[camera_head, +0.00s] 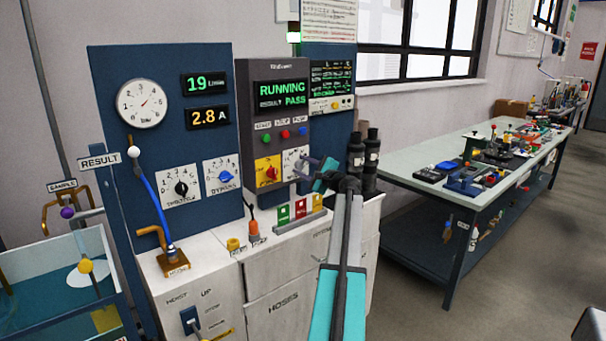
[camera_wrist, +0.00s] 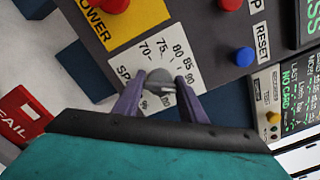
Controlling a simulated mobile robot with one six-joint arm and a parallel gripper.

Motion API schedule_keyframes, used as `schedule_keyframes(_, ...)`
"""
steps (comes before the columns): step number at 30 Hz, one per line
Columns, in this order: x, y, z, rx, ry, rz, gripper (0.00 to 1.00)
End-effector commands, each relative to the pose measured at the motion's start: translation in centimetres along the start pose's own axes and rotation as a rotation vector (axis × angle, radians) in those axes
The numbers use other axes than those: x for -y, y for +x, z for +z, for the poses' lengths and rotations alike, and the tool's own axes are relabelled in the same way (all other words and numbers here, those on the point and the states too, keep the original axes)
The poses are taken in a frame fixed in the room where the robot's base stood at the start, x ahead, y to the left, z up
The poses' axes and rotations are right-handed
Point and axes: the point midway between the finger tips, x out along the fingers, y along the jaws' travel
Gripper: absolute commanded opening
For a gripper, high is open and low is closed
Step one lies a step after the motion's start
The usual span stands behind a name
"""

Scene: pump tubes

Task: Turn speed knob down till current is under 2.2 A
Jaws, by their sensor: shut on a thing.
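The speed knob (camera_wrist: 159,77) is a small grey knob on a white dial plate (camera_wrist: 146,62) marked with numbers such as 70, 75, 80, 85 and 90. My gripper (camera_head: 304,170) reaches to this dial in the head view. In the wrist view its two purple fingers (camera_wrist: 161,84) are shut on the knob from either side. The knob's pointer cannot be read clearly. The current display (camera_head: 208,117) reads 2.8 A.
The flow display (camera_head: 204,84) reads 19. The screen (camera_head: 281,94) shows RUNNING and PASS. A yellow power plate with a red switch (camera_head: 270,172) sits left of the dial; red and blue buttons (camera_wrist: 244,56) are close by. Black cylinders (camera_head: 371,160) stand at right.

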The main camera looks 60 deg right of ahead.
Motion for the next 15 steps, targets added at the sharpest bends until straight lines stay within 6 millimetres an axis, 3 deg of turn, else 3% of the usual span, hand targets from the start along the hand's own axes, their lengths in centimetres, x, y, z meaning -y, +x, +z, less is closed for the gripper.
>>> schedule_keyframes(15, 0.19, -0.01, 0.07, 0.001, -0.088, -0.002, 0.15)
